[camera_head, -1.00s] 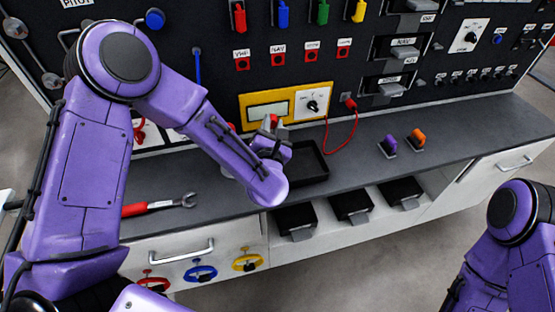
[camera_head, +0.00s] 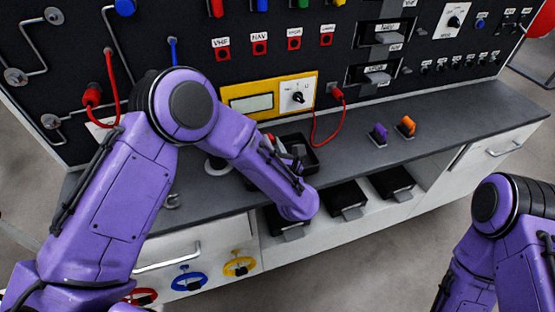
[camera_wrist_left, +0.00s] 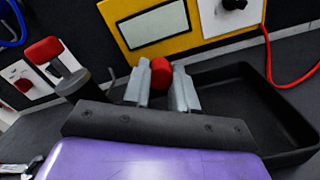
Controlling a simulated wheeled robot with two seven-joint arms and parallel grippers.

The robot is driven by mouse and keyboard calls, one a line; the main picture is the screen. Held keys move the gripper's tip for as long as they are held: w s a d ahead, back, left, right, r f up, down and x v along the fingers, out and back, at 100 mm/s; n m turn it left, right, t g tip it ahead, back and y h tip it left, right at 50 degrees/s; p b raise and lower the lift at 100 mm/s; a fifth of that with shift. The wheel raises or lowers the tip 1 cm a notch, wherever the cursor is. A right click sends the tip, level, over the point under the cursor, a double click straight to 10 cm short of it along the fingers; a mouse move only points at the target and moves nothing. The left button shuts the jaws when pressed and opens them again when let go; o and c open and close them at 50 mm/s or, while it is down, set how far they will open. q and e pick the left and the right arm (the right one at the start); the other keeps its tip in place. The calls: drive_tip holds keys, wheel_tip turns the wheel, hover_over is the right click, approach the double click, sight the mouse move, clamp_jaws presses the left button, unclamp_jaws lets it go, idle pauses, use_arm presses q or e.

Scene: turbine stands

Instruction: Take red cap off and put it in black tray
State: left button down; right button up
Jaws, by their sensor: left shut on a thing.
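My left gripper (camera_head: 287,150) is shut on a small red cap (camera_wrist_left: 161,72), which sits between its two grey fingertips (camera_wrist_left: 161,90) in the left wrist view. The cap shows only as a small red spot (camera_head: 271,138) in the head view. The black tray (camera_wrist_left: 290,113) lies on the grey counter below and to the right of the fingers in the wrist view. In the head view, the tray (camera_head: 312,160) is partly hidden by my left forearm and gripper. The cap is at or over the tray's left part; its height above the tray is unclear. My right gripper is out of view.
A red-topped piece with a pale shaft and dark base (camera_wrist_left: 45,50) is left of the gripper. A yellow-framed display panel (camera_head: 252,99) stands behind. A red cable (camera_head: 335,125) hangs right of the tray. Purple (camera_head: 379,133) and orange (camera_head: 406,125) pieces stand on the right counter.

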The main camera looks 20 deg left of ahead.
use_arm(q)
drive_tip(key=c, duration=0.8)
unclamp_jaws()
drive_tip(key=b+v, duration=0.2)
drive_tip(key=v, duration=0.8)
drive_tip(key=shift+s+d, duration=0.2)
drive_tip(key=shift+d, duration=0.05)
